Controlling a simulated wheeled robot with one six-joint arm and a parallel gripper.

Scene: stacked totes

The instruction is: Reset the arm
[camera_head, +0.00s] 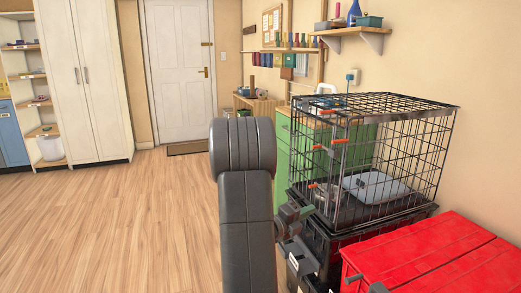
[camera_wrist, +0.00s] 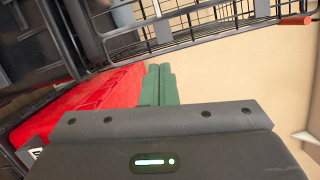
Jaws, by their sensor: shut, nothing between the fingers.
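My arm rises in the middle of the head view, and my gripper (camera_head: 304,212) is at its right side, close to the front left of the wire cage (camera_head: 385,103). In the wrist view the two green fingers of my gripper (camera_wrist: 158,84) lie together, with nothing between them. The black tote (camera_head: 322,243) under the cage is partly hidden behind the gripper and wrist. The wrist view shows the red lid (camera_wrist: 95,103) beyond the fingers and the cage's wires (camera_wrist: 180,30) along the top.
A red-lidded tote (camera_head: 430,262) stands at the lower right, near the cage. A grey-white tray (camera_head: 377,188) lies inside the cage. A green cabinet (camera_head: 283,155) stands behind it. Wall shelves are above. The wooden floor (camera_head: 110,220) at the left is clear up to the white cupboard (camera_head: 85,80).

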